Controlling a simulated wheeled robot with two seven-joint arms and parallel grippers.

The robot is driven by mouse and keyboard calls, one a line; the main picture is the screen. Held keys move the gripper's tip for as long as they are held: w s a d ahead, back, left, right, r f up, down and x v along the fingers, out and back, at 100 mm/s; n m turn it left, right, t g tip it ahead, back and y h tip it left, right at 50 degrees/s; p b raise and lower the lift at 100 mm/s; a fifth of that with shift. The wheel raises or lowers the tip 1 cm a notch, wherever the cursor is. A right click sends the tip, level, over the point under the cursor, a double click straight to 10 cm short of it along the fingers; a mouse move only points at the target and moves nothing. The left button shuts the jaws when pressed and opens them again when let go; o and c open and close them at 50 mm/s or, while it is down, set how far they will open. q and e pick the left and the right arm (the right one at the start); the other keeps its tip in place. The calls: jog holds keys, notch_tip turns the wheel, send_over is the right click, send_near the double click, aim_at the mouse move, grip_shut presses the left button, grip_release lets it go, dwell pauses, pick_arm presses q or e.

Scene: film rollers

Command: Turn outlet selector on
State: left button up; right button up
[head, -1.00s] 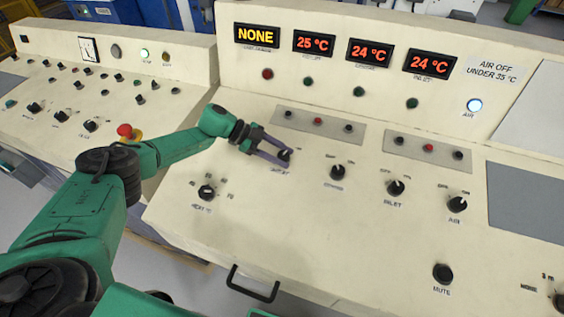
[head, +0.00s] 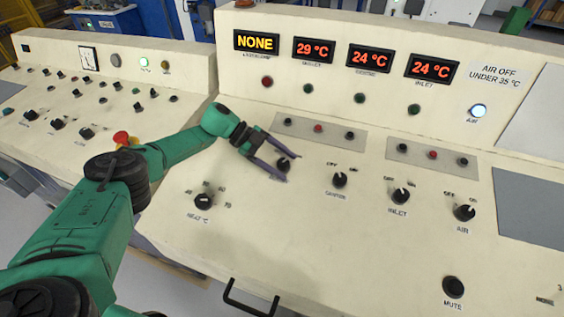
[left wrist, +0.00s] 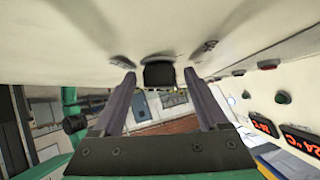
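The outlet selector is a black knob (head: 283,165) on the cream sloping panel, leftmost in its row. Its label and pointer are partly covered by my gripper, so I cannot tell its setting. My left gripper (head: 279,169) is at the knob, its two dark purple fingers spread on either side. In the left wrist view the knob (left wrist: 159,74) sits between the fingertips (left wrist: 158,78), with a gap on each side. The fingers are open. My right gripper is not in view.
To the right are the centre knob (head: 340,180), inlet knob (head: 400,195) and air knob (head: 465,212). A heat knob (head: 204,201) is nearer. Displays above read NONE (head: 257,41), 29 °C (head: 314,49) and 24 °C twice. A red mushroom button (head: 122,138) is behind my left arm.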

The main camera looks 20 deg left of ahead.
pick_arm(q)
jog(key=b+v, duration=0.4)
jog(key=v, duration=1)
jog(key=shift+a, duration=0.25)
jog(key=shift+r, duration=0.25)
